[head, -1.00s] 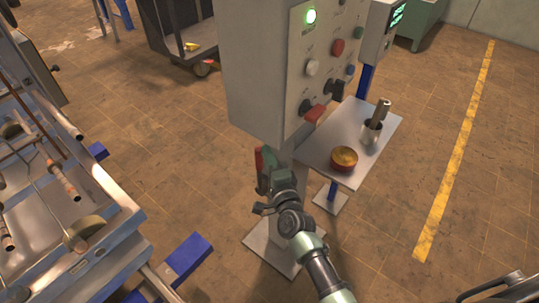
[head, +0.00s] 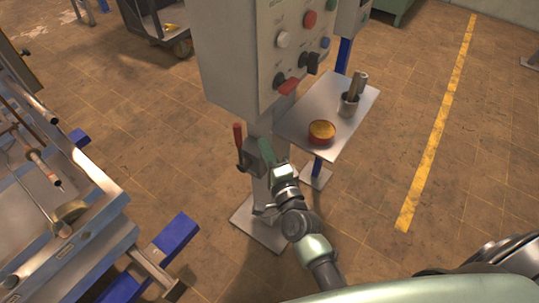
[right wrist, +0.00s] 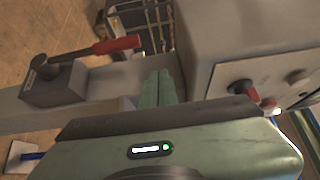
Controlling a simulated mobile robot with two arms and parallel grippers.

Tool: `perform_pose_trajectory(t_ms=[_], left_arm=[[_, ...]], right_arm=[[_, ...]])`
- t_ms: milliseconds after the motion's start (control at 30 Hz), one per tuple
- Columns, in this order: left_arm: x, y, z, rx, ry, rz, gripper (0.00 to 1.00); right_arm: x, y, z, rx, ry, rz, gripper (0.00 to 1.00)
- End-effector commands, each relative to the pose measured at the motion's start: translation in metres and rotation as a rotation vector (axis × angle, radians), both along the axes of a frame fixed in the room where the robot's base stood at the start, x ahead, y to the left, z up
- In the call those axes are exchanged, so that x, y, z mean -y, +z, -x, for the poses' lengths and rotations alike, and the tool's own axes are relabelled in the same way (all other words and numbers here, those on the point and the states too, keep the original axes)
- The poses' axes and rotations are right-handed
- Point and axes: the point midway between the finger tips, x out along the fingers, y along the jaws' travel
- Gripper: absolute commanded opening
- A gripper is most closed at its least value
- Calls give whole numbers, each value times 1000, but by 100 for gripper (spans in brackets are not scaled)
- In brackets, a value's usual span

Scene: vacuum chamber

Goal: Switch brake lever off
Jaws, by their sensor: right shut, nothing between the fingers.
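The brake lever (head: 238,138) has a red grip and stands out from the left side of the grey post under the control box. In the head view its grip points up. In the right wrist view the red grip (right wrist: 118,44) joins a dark arm that runs to a dark block (right wrist: 52,82) on the post. My right gripper (head: 262,150) is beside the post, to the right of the lever and apart from it. Its green fingers (right wrist: 160,88) are together and empty. My left gripper is not in view.
The control box (head: 230,60) with knobs and buttons is above the lever. A small metal shelf (head: 300,122) holds a round tin (head: 321,132) and a metal cup (head: 348,104). A metal frame cart (head: 100,190) stands at the left.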

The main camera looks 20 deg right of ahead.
Motion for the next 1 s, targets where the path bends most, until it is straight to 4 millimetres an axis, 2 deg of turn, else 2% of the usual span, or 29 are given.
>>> perform_pose_trajectory(t_ms=[100,233,833,933,967,1000], left_arm=[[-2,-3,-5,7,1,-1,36],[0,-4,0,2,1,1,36],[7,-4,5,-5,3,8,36],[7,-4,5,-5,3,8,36],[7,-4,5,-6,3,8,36],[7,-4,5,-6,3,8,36]], right_arm=[[1,1,17,-1,0,0,0],[2,4,25,0,0,1,0],[2,2,27,-4,1,5,0],[-2,-17,28,-39,14,48,0],[-3,-28,29,-58,22,73,0],[-6,-47,31,-91,35,117,0]])
